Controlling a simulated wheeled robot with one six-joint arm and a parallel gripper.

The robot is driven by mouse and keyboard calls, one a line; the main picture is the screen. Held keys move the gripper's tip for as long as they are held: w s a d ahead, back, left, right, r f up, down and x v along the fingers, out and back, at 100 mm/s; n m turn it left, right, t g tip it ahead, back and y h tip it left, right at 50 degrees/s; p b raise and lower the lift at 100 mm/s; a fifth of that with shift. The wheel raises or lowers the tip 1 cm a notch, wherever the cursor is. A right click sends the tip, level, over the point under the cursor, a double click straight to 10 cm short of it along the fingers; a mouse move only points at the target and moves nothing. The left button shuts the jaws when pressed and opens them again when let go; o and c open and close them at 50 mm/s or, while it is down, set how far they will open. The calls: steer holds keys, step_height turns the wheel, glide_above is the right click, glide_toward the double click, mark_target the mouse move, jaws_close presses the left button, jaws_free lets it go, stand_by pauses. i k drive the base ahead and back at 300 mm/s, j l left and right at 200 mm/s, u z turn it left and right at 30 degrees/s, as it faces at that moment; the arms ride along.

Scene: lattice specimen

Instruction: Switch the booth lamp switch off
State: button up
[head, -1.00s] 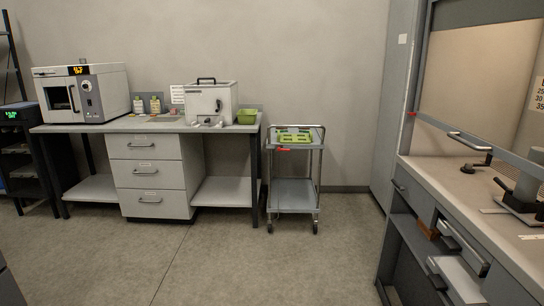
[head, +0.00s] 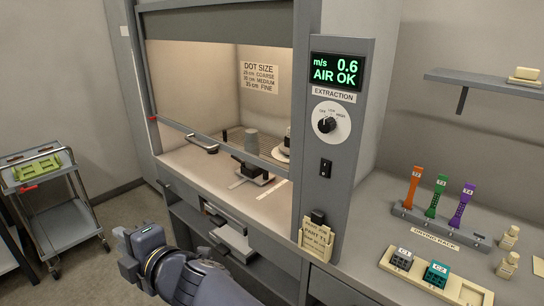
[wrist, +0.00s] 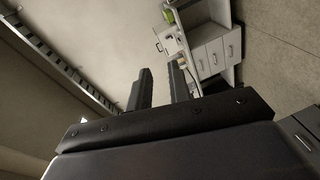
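A small black rocker switch (head: 325,168) sits on the grey control column below the EXTRACTION dial (head: 328,123). It is the likely booth lamp switch, but I cannot read a label on it or tell its position. The spray booth (head: 205,85) to its left is lit warmly inside. My gripper (head: 128,240) is low in front of the booth counter, left of the switch and well apart from it. In the wrist view my gripper (wrist: 162,78) shows two dark fingers apart with nothing between them. The switch is not in the wrist view.
A display (head: 336,70) reads 0.6 m/s, AIR OK. A note holder (head: 317,235) juts out below the switch. The right counter holds a drying rack (head: 440,225) with coloured specimens and small blocks. A cart (head: 50,190) stands left; the floor beside it is clear.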

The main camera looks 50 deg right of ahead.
mark_target(325, 165)
steer(key=z, duration=0.45)
steer(key=k+z, duration=0.1)
steer(key=z, duration=0.4)
steer(key=k+j+z, duration=0.1)
steer(key=z, duration=0.8)
